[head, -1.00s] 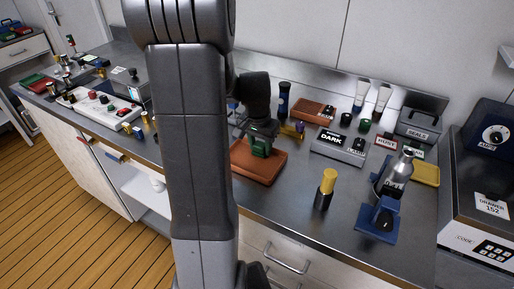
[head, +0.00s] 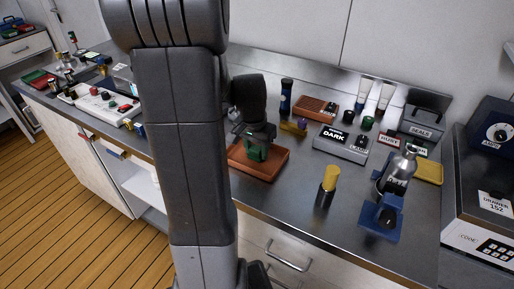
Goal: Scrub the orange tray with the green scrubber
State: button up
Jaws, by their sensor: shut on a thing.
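The orange tray (head: 274,168) lies on the metal counter, just right of my arm column, which hides its left part. My gripper (head: 256,140) points down over the tray, shut on the green scrubber (head: 257,152). The scrubber sits low within the tray's outline, near its middle. Whether it touches the tray floor I cannot tell.
A black bottle with a yellow cap (head: 327,187) stands right of the tray. A grey box marked DARK (head: 341,144), a brown slotted block (head: 316,108) and a dark bottle (head: 286,97) stand behind. A silver bottle (head: 398,172) and blue stand (head: 381,219) are further right.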

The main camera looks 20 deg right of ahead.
jog(key=shift+r+p, duration=2.25)
jog(key=shift+r, duration=0.7)
jog(key=shift+r+p, duration=1.25)
jog(key=shift+r, duration=0.3)
